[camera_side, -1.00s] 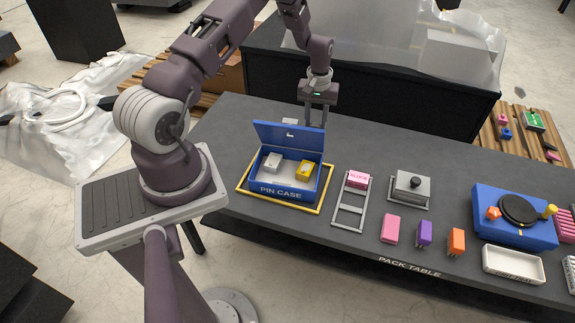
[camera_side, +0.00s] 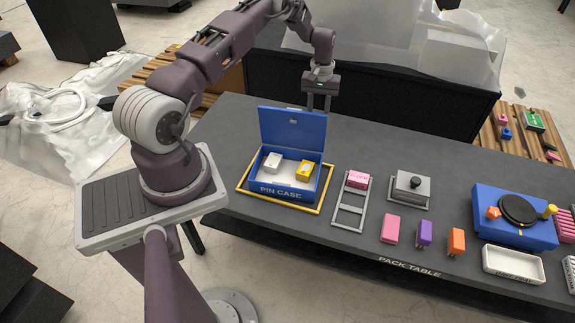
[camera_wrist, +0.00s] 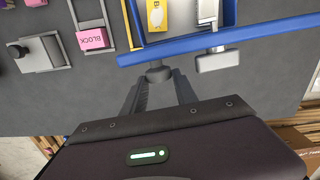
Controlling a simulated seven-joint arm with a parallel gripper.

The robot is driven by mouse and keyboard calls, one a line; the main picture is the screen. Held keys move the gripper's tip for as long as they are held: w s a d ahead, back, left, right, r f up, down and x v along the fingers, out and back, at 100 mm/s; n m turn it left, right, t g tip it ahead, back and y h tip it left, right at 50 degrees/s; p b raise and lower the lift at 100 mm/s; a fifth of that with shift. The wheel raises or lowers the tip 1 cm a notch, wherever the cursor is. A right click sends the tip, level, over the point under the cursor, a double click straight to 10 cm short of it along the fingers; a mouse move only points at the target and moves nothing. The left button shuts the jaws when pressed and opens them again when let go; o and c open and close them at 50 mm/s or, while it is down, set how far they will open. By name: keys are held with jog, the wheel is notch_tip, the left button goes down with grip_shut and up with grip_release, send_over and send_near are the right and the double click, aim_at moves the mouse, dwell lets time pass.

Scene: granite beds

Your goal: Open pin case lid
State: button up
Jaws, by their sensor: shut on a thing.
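The blue pin case (camera_side: 283,192) sits inside a yellow frame on the table, with a white block (camera_side: 272,161) and a yellow block (camera_side: 304,170) in it. Its blue lid (camera_side: 292,130) stands raised at the back edge, inner face toward the side camera. My gripper (camera_side: 318,104) is behind the lid's right part, its fingertips partly hidden there. In the wrist view, my gripper (camera_wrist: 159,88) is shut on a grey knob (camera_wrist: 158,73) at the lid's outer face. The lid (camera_wrist: 250,36) shows there as a blue strip, with a grey fitting (camera_wrist: 215,60) beside the knob.
Right of the case are a grey rack (camera_side: 350,207) with a pink block (camera_side: 358,179), a grey box with a black knob (camera_side: 411,188), and pink (camera_side: 391,229), purple (camera_side: 424,233) and orange (camera_side: 456,241) blocks. A dark bench (camera_side: 375,95) stands behind the table.

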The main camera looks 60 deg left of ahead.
jog(key=shift+w+a, duration=0.15)
jog(key=shift+a, duration=0.05)
jog(key=shift+w+a+f, duration=0.55)
jog(key=shift+w+a, duration=0.1)
jog(key=shift+a, duration=0.25)
jog(key=o, duration=1.1)
jog(key=shift+w+r, duration=0.1)
jog(key=shift+r, duration=2.4)
